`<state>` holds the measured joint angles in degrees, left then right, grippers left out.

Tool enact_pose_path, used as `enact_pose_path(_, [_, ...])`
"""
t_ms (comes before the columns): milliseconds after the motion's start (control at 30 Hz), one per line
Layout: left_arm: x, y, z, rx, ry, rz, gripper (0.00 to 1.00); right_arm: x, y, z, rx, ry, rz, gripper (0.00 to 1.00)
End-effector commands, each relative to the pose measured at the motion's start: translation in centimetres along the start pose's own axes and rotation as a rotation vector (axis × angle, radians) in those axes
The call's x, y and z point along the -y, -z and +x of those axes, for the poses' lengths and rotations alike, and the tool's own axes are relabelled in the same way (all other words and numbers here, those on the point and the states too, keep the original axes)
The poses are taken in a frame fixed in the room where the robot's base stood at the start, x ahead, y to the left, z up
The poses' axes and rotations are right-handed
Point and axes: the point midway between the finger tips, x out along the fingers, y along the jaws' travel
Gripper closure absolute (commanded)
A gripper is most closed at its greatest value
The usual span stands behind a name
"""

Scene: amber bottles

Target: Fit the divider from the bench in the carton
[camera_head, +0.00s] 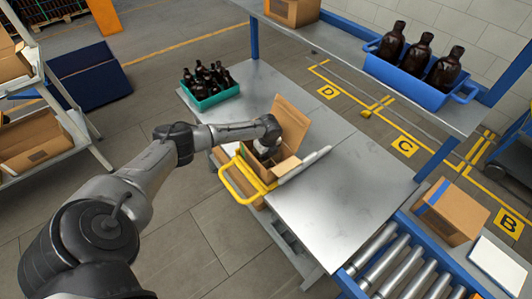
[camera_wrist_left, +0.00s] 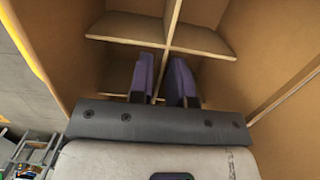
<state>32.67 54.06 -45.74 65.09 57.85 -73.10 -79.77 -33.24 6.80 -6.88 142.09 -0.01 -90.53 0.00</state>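The open carton (camera_head: 284,170) stands at the left edge of the metal bench (camera_head: 345,205), one flap (camera_head: 291,116) raised at the back. My left gripper (camera_head: 265,150) reaches down into it; its fingertips are hidden in the head view. In the left wrist view the cardboard divider (camera_wrist_left: 170,38), with crossed panels forming cells, is between the carton walls (camera_wrist_left: 275,50). My left gripper (camera_wrist_left: 161,80) has its two dark purple fingers slightly apart, one on each side of a divider panel, with narrow gaps showing. I cannot tell how deep the divider sits. My right gripper is out of view.
A pale bar (camera_head: 304,165) lies right of the carton, and a yellow frame (camera_head: 243,180) is in front. A green crate (camera_head: 212,97) of dark bottles is at the bench's far end. A blue tray (camera_head: 420,82) with large bottles is on the shelf. The bench's right side is clear.

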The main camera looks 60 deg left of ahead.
Motion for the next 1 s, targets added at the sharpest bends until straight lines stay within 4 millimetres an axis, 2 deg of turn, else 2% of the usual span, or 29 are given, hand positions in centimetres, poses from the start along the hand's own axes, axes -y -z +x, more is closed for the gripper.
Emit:
enact_pose_path(33, [0.0,0.0,0.0,0.0,0.0,0.0,0.78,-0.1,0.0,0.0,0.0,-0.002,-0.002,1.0])
enact_pose_path(133, [0.0,0.0,0.0,0.0,0.0,0.0,0.68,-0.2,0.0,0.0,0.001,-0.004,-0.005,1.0])
enact_pose_path(467, [0.0,0.0,-0.6,0.0,0.001,0.0,0.68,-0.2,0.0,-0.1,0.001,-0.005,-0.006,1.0])
enact_pose_path(567, [0.1,0.0,-1.8,-0.001,0.002,0.0,0.68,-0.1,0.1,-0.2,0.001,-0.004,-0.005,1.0])
enact_pose_path(1000, [0.1,0.0,-10.1,0.0,0.003,0.001,0.68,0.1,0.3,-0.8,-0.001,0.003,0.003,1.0])
